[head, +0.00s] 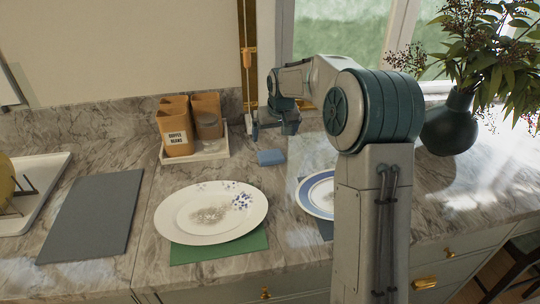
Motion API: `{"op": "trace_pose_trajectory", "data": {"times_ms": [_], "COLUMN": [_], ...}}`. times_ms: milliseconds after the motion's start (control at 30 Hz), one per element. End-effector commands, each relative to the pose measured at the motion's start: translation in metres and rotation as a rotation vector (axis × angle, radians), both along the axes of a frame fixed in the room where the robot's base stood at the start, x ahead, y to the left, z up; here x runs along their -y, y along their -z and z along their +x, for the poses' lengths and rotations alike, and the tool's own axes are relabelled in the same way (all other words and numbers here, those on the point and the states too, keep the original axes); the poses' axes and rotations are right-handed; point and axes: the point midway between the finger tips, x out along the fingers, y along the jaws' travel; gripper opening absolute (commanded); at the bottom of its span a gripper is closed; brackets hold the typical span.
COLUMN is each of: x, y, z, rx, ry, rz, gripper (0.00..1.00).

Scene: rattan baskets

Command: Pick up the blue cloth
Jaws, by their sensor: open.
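A small folded blue cloth (271,157) lies on the marble counter near the middle of the head view. It is behind the two plates and right of the tray with orange canisters. My gripper (272,137) hangs just above and behind the cloth in the picture, pointing down. Its jaws are open with nothing seen between them. The gap between gripper and cloth is hard to judge from this view.
A white tray (196,155) holds orange canisters (176,131). A patterned white plate (211,232) sits on a green mat (220,252). A blue-rimmed plate (304,197) is partly hidden by my arm. A dark vase (450,128) with branches stands right. A grey mat (92,215) lies left.

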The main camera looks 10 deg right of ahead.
Motion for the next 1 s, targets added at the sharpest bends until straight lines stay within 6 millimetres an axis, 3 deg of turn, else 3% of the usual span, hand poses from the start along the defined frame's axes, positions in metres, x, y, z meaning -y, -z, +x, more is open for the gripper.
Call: {"op": "trace_pose_trajectory", "data": {"times_ms": [500,767,1000], "x": [-0.002,-0.001,0.001], "y": [0.073,0.086,0.111], "z": [0.035,0.042,0.056], "rx": [0.000,0.002,-0.001], "ry": [0.000,0.001,0.001], "rz": [0.004,0.003,0.003], "gripper": [1.00,1.00,1.00]}}
